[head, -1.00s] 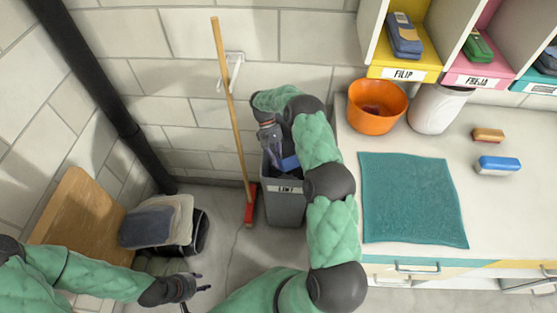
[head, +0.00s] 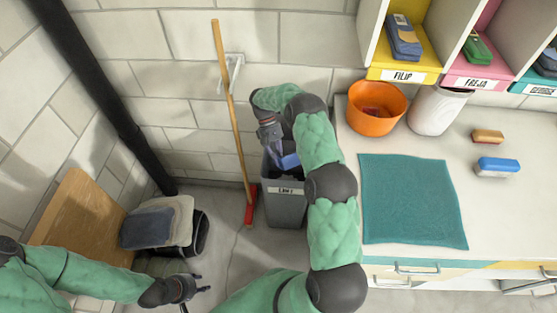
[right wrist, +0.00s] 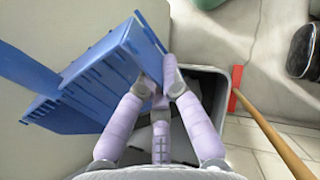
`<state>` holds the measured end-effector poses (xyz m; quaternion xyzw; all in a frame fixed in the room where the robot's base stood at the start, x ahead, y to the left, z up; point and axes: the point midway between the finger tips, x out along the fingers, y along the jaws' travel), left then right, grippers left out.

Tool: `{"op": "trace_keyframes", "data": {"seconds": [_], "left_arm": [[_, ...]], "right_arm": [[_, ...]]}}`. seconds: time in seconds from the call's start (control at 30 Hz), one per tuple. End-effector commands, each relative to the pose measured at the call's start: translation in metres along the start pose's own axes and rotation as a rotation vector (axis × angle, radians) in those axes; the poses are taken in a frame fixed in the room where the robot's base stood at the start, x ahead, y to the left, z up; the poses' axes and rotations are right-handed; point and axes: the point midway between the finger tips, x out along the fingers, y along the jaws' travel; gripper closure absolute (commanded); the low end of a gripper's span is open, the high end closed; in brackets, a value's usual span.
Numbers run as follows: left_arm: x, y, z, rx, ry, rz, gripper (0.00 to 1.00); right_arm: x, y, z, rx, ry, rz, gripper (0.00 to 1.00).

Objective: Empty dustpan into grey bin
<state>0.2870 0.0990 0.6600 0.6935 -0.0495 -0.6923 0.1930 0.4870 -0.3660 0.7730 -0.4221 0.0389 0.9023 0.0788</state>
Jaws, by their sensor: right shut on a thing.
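The grey bin (head: 286,210) stands on the floor against the wall, with a white label on its front. My right gripper (head: 272,140) is above the bin and shut on the blue dustpan (head: 288,161), which is at the bin's opening. In the right wrist view the dustpan (right wrist: 105,75) is tilted, with part of it over the grey bin's rim (right wrist: 217,72). The fingers of my right gripper (right wrist: 160,88) grip it near its edge. Its contents cannot be made out. My left gripper (head: 203,284) is open and empty at the lower left.
A broom (head: 232,110) with a red head leans on the wall, left of the bin. The white counter (head: 500,215) at the right holds an orange bowl (head: 376,108), a white bin (head: 436,110) and a teal cloth (head: 410,200). A wooden board (head: 75,215) stands at the left.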

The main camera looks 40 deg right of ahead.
Motion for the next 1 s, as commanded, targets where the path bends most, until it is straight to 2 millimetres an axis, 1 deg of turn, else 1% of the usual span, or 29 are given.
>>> {"op": "trace_keyframes", "data": {"seconds": [0.03, 0.1, 0.2, 0.7, 0.77, 0.83, 1.0], "left_arm": [[0.006, -0.002, 0.0, 0.0, -0.001, 0.0, 0.6], [0.014, -0.005, 0.0, 0.0, -0.002, 0.0, 0.6], [0.022, -0.008, 0.0, 0.0, -0.002, 0.0, 0.6], [0.019, -0.007, 0.0, 0.0, -0.002, 0.0, 0.6], [0.017, -0.006, 0.0, 0.0, -0.002, 0.0, 0.6], [0.01, -0.004, 0.0, 0.0, -0.002, 0.0, 0.6], [-0.013, 0.005, 0.001, 0.0, -0.001, 0.0, 0.6]], "right_arm": [[0.009, -0.001, -0.005, -0.001, -0.005, 0.0, 1.0], [0.018, -0.001, -0.013, -0.001, -0.006, 0.0, 1.0], [0.027, -0.001, -0.02, -0.001, -0.004, 0.0, 1.0], [0.025, -0.001, -0.019, -0.001, -0.003, 0.0, 1.0], [0.023, 0.0, -0.018, -0.001, 0.003, 0.0, 1.0], [0.019, 0.0, -0.014, 0.0, 0.024, 0.0, 1.0], [0.005, 0.0, -0.002, 0.0, 0.122, -0.002, 1.0]]}}
